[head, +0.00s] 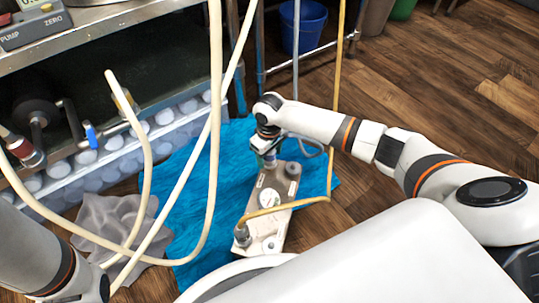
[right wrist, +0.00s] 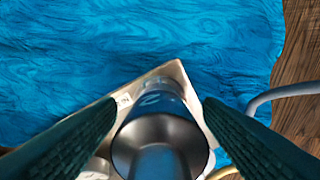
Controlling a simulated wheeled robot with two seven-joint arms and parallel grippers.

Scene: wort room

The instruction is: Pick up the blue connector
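The blue connector (head: 270,160) appears as a small bluish upright piece at the far end of a pale plate-like unit (head: 270,193) on the floor. In the right wrist view, an upright cylinder (right wrist: 160,112) with a grey metallic cup and a blue centre stands between my fingers; I take it to be the connector. My right gripper (head: 267,146) points down over it. Its two dark ribbed fingers (right wrist: 158,112) are spread on either side of the cylinder; contact is not clear. The left arm shows at the lower left, but its gripper is out of view.
A blue cloth (head: 205,180) lies under the unit, with a grey cloth (head: 105,225) beside it. Pale hoses (head: 213,130) hang in front on the left. A yellow hose (head: 295,204) joins the unit. A metal bench (head: 110,30) stands left; wooden floor is open at right.

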